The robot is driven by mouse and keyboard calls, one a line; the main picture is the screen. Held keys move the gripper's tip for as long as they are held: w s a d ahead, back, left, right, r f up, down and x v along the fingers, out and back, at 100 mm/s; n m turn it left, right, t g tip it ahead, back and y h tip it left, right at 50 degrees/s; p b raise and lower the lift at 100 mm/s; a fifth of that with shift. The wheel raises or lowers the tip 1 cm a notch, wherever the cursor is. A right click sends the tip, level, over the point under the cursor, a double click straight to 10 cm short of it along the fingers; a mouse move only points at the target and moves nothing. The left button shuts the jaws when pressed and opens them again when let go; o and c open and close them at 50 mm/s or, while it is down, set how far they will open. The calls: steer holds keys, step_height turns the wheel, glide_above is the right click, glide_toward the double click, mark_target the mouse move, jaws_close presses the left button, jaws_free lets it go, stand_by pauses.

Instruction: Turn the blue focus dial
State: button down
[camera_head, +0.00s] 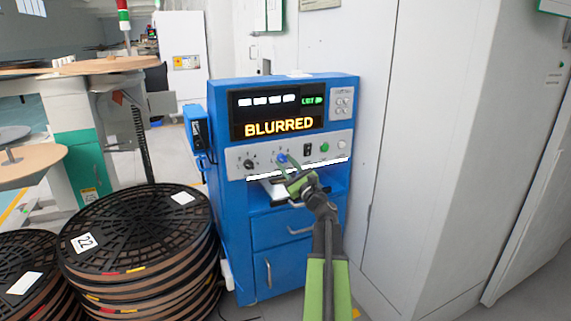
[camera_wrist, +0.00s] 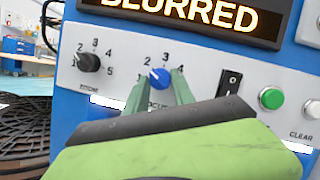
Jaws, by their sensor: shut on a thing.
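The blue focus dial (camera_wrist: 159,77) sits on the light control panel of a blue machine (camera_head: 225,112). In the wrist view numbers ring the dial and its pointer is hard to read. The dial also shows small in the head view (camera_head: 281,158). My green gripper (camera_wrist: 158,88) reaches the panel with one finger on each side of the dial, shut on it. Part of the label under the dial is hidden by the gripper. The machine's screen (camera_head: 278,127) reads BLURRED in orange letters.
A black rocker switch (camera_wrist: 230,82), a green button (camera_wrist: 271,98) and a clear button (camera_wrist: 312,108) are to the right. Stacked black reels (camera_head: 135,225) stand left of the machine, white cabinets (camera_head: 425,150) right.

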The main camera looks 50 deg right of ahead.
steer(key=n+y, duration=0.1)
steer(key=n, duration=0.1)
steer(key=n+y+p, duration=0.1)
steer(key=n, duration=0.1)
steer(key=n+p, duration=0.1)
steer(key=n, duration=0.1)
steer(key=shift+d+r+g+y, duration=0.2)
steer(key=shift+r+g+y, duration=0.1)
steer(key=shift+y, duration=0.1)
steer(key=shift+n+g+y+p, duration=0.55)
steer(key=shift+n+p, duration=0.65)
steer(key=shift+n, duration=0.7)
steer(key=c, duration=1.1)
jaws_free()
steer(key=shift+f, duration=0.1)
steer(key=shift+o, duration=0.2)
steer(key=shift+s, duration=0.15)
steer(key=s+f+b, duration=0.2)
steer(key=s, duration=1.5)
steer(key=shift+a+f+b, duration=0.25)
steer(key=shift+f+b, duration=0.1)
steer(key=shift+f, duration=0.05)
